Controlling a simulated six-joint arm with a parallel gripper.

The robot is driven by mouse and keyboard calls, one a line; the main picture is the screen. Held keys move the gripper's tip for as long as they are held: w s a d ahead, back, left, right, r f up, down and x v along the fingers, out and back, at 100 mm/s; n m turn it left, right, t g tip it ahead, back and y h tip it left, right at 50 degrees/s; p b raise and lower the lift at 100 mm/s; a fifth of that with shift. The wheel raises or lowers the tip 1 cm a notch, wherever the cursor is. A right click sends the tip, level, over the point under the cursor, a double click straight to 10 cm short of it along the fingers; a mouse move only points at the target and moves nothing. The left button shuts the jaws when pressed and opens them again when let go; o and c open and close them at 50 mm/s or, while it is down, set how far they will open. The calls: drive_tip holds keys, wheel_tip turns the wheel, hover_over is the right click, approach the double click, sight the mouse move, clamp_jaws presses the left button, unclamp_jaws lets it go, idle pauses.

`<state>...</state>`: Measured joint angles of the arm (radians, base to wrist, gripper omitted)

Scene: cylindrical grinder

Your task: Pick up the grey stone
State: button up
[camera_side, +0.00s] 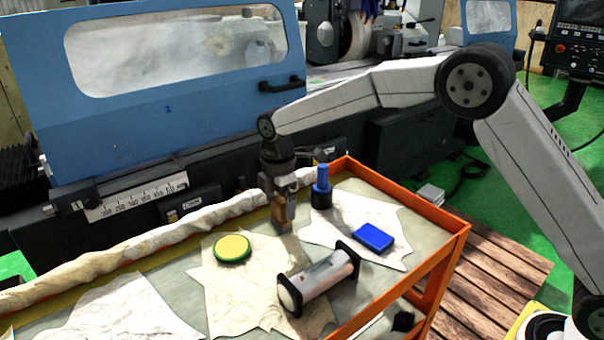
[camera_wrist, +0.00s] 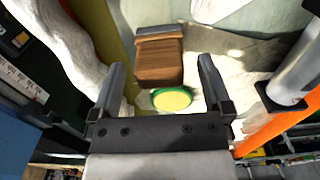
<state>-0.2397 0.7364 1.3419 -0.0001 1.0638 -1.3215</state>
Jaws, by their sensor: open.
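In the wrist view the block (camera_wrist: 158,64) shows between the two open fingers (camera_wrist: 162,68), with a gap on each side. Its grey part lies at the far end. I cannot tell how far down its sides the fingertips reach. No separate plain grey stone shows; the grey on this block is the only stone-like part I can make out.
A yellow-green round tin (camera_side: 233,249), a silver cylinder with black ends (camera_side: 318,283), a blue box (camera_side: 373,237) and a blue-black upright piece (camera_side: 321,188) stand nearby. A rolled cloth (camera_side: 150,243) runs along the grinder side. An orange rim (camera_side: 400,192) edges the cart.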

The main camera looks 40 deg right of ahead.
drive_tip(key=shift+f, duration=0.95)
clamp_jaws()
drive_tip(key=shift+r, duration=0.15)
